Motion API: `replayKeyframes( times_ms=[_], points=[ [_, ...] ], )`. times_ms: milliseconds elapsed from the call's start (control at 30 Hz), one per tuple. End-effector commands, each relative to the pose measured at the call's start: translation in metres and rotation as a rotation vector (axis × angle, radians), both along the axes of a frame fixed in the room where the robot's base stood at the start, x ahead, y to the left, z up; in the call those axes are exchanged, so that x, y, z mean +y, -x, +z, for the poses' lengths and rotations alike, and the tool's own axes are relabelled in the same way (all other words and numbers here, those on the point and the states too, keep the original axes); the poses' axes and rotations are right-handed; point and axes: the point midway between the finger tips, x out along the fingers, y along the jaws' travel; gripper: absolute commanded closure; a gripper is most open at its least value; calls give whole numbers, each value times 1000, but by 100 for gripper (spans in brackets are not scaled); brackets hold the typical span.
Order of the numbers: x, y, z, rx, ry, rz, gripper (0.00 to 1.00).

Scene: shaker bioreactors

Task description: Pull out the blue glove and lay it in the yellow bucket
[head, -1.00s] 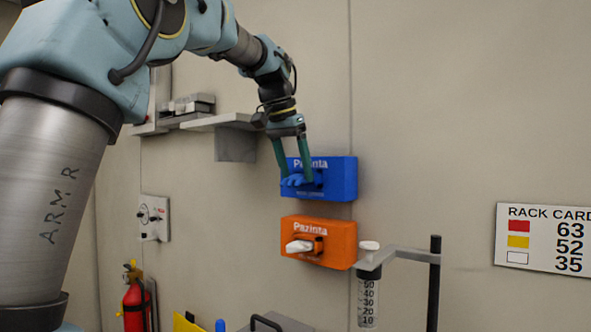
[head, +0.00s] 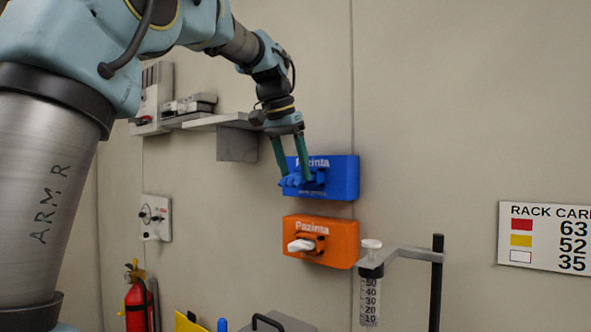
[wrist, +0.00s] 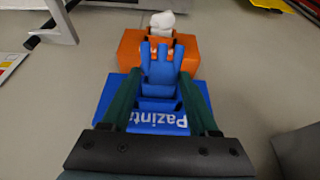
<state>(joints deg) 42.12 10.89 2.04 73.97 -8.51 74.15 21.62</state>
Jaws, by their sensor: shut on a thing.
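The blue glove (head: 292,180) pokes out of the front slot of the blue dispenser box (head: 341,178) on the wall. My gripper (head: 294,179) is at this box, with its two green fingers on either side of the glove, shut on it. In the wrist view the blue glove (wrist: 161,66) shows its fingers spread between the green fingers of my gripper (wrist: 160,102). The glove is still at the slot; how much of it is inside is hidden. I cannot make out the yellow bucket for sure; a yellow edge (head: 186,323) shows at the bottom of the head view.
An orange dispenser (head: 340,243) with a white glove (head: 301,245) hangs just below the blue box. A clamp stand (head: 436,290) holds a graduated tube (head: 369,299) at lower right. A grey shelf (head: 214,121) juts out behind my arm. A fire extinguisher (head: 136,304) stands lower left.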

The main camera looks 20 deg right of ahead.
Motion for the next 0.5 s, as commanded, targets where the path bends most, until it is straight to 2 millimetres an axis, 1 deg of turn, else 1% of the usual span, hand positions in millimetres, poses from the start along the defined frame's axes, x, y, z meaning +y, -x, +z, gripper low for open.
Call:
replayKeyframes(
  times_ms=[500],
  points=[
    [10,6,0,0,0,0,66]
  ],
)
